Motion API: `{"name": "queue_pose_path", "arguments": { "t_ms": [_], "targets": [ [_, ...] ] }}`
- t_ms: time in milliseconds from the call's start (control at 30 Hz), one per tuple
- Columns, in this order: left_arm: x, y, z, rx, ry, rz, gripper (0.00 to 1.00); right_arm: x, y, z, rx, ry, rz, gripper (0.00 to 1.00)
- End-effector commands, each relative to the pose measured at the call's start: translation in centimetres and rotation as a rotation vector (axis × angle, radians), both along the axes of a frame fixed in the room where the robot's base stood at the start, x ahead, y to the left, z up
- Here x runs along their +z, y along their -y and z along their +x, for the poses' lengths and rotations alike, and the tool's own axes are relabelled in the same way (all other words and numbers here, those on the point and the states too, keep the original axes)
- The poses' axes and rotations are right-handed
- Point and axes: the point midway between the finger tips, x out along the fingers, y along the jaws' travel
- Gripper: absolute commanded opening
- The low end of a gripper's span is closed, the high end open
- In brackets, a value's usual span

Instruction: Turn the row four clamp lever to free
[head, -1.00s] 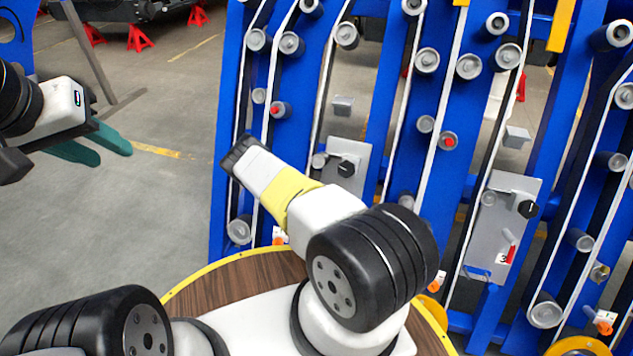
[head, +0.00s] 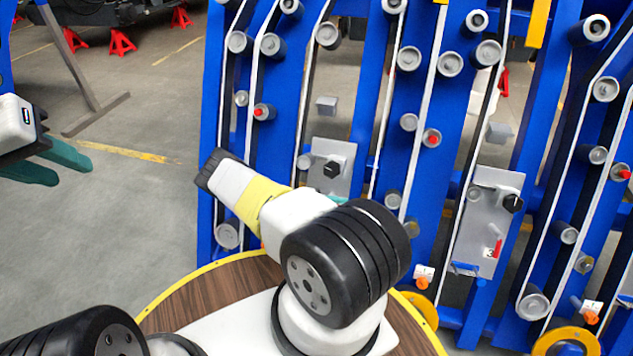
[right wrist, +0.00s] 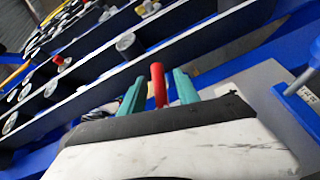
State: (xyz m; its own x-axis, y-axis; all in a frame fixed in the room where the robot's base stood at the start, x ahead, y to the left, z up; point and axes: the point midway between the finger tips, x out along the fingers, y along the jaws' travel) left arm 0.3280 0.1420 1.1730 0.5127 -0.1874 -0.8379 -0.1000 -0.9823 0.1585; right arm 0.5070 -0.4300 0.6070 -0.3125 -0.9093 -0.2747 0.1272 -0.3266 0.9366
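In the right wrist view a red lever (right wrist: 158,86) stands upright between the two teal fingers of my right gripper (right wrist: 160,74). The fingers are apart, with a narrow gap on each side of the lever. I cannot read a row number for this lever. In the head view my right arm hides most of that gripper; only a bit of teal (head: 339,199) shows beside a grey plate with a black knob (head: 332,169). My left gripper (head: 72,166) is at the left edge, open and empty, away from the frame.
Blue upright frames (head: 365,120) carry rollers and white belts. Another grey plate (head: 480,225) to the right bears a red lever (head: 497,248) and a label that looks like 3. Orange knobs with tags (head: 422,283) sit low. Open floor (head: 120,215) lies at left.

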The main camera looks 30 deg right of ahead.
Motion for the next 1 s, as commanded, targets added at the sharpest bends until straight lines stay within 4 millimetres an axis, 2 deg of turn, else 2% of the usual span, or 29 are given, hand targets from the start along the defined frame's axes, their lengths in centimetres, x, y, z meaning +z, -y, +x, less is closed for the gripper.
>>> {"name": "queue_pose_path", "arguments": {
  "t_ms": [333,700,833,1000],
  "targets": [
    [0.0,0.0,0.0,0.0,0.0,0.0,0.36,0.1,-0.4,0.2,0.0,0.001,0.001,0.38],
    [0.0,0.0,0.0,0.0,0.0,0.0,0.36,1.7,-5.6,2.0,0.002,0.002,0.001,0.38],
    [0.0,0.0,0.0,0.0,0.0,0.0,0.36,2.0,-6.8,2.4,0.0,0.001,0.001,0.38],
    [0.0,0.0,0.0,0.0,0.0,0.0,0.36,2.1,-7.2,2.5,0.0,0.0,0.001,0.38]
  ]
}}
